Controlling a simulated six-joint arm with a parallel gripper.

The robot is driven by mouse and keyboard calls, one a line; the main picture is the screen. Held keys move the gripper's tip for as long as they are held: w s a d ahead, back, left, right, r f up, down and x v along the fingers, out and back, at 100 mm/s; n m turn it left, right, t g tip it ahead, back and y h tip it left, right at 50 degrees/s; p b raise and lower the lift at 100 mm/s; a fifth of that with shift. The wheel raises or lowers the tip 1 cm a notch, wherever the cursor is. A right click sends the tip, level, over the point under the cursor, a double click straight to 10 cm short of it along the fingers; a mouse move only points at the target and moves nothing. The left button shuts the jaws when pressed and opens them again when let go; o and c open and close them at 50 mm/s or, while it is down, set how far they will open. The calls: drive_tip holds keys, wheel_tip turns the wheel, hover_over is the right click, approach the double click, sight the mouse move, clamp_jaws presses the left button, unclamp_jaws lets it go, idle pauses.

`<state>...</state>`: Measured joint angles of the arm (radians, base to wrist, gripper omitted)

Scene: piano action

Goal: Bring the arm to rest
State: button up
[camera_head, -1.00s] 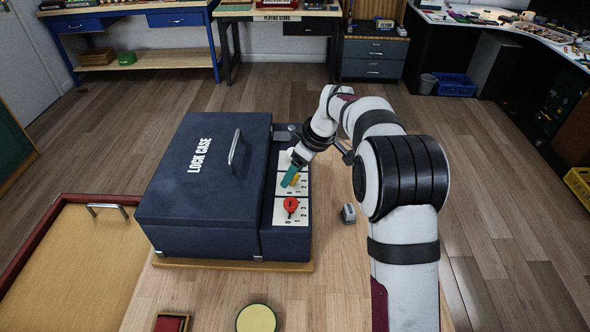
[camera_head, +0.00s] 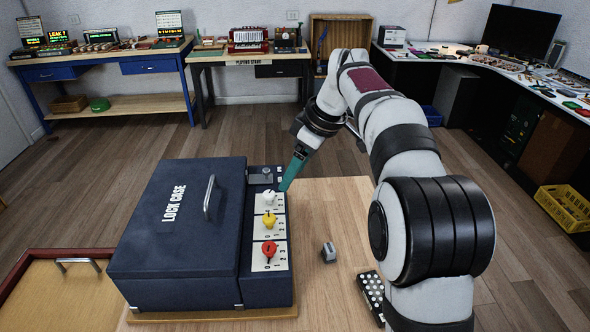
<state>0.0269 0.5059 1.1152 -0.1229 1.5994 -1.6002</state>
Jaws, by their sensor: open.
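My gripper (camera_head: 285,186) has teal fingers and points down just above the right edge of the lock case's side panel, near the white knob. The jaws are open and nothing shows between them. The dark blue lock case (camera_head: 165,240) stands shut on the wooden table, with a metal handle on its lid. Its side panel carries a white knob (camera_head: 269,197), a yellow knob (camera_head: 269,219) and a red knob (camera_head: 269,250) on white number plates. My arm reaches in from the lower right.
A small grey block (camera_head: 328,252) lies on the table right of the case. A dark pad with light dots (camera_head: 371,296) lies by my arm. A wooden tray (camera_head: 45,300) with a red rim is at the lower left. Benches (camera_head: 160,106) line the back wall.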

drive_tip(key=s+d+f+m+g, duration=0.1)
drive_tip(key=s+f+m, duration=0.2)
drive_tip(key=s, duration=0.9)
drive_tip(key=s+d+f+m+h, duration=0.1)
drive_tip(key=s+f+m, duration=0.2)
drive_tip(key=s+m, duration=0.5)
drive_tip(key=s+f+m+g+h, duration=0.1)
drive_tip(key=s+f+m, duration=0.2)
drive_tip(key=s, duration=1.3)
drive_tip(key=m, duration=0.3)
drive_tip(key=shift+s+d+f+m+g, duration=0.3)
drive_tip(key=shift+s+d+f, duration=0.1)
drive_tip(key=shift+o, duration=0.2)
drive_tip(key=shift+w, duration=0.1)
